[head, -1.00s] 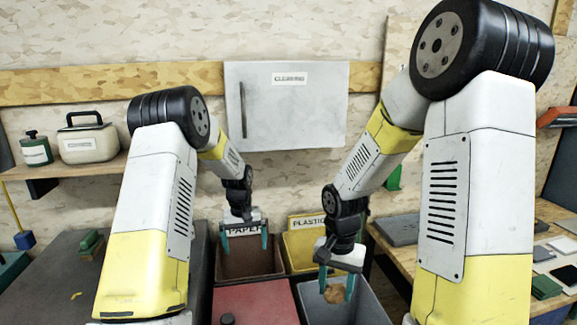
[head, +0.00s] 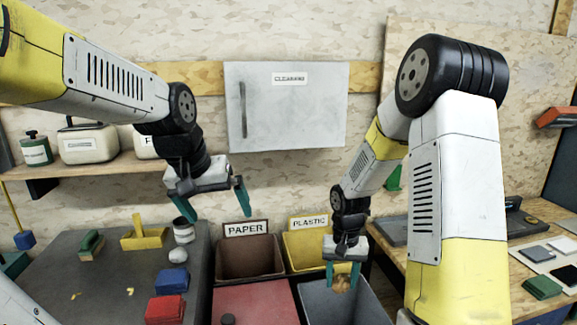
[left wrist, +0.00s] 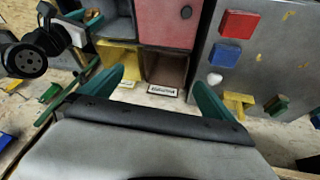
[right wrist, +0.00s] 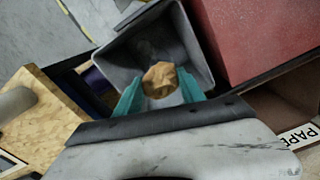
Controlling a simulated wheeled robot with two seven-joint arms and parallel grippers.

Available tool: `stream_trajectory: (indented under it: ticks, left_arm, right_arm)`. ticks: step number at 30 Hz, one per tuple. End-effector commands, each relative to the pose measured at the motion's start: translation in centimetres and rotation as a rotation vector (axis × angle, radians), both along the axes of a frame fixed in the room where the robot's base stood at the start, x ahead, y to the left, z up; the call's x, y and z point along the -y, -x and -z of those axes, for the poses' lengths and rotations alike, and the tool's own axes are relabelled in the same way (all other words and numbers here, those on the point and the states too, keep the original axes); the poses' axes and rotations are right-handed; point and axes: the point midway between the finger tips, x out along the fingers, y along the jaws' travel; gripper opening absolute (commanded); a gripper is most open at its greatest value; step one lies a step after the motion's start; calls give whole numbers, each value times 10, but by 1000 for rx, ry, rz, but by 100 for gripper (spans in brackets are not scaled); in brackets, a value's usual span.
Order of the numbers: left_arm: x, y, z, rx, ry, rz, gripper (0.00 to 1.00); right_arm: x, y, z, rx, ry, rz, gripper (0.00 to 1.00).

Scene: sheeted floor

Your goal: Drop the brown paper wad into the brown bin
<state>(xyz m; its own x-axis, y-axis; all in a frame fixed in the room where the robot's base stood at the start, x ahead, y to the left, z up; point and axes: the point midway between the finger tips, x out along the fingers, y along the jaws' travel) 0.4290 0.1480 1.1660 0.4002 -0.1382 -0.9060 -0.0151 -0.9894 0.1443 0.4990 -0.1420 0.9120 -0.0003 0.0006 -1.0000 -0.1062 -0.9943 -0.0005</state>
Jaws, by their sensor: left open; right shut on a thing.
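The brown paper wad (head: 341,285) is held between the fingertips of my right gripper (head: 343,277), over the grey bin at the front right. The wad also shows between the fingers in the right wrist view (right wrist: 160,80). My left gripper (head: 217,211) is open and empty, up and to the left of the brown bin.
The grey bin (head: 318,312) is below the wad. A yellow bin (head: 305,252) with a PLASTIC sign stands right of the brown bin, and a red lid (head: 257,302) is in front. A dark table (head: 120,275) with several blocks is at left; a wooden bench (head: 535,215) is at right.

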Motion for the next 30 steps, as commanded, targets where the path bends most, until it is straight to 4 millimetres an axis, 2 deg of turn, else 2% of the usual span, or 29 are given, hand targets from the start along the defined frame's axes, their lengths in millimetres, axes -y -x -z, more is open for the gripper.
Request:
stream_trajectory:
  ticks: [1,6,12,18,30]
  left_arm:
    - [0,17,-5,25,4,9,100]
    - [2,62,-10,86,14,36,100]
    - [5,92,-8,128,21,58,100]
    - [5,101,-6,142,23,66,100]
    - [5,100,-7,140,22,64,100]
  right_arm:
    - [2,-4,2,0,0,-12,7]
    - [8,-13,8,0,0,-59,7]
    - [12,-19,13,0,1,-96,7]
    - [13,-21,14,1,1,-107,7]
    - [13,-21,14,1,0,-107,7]
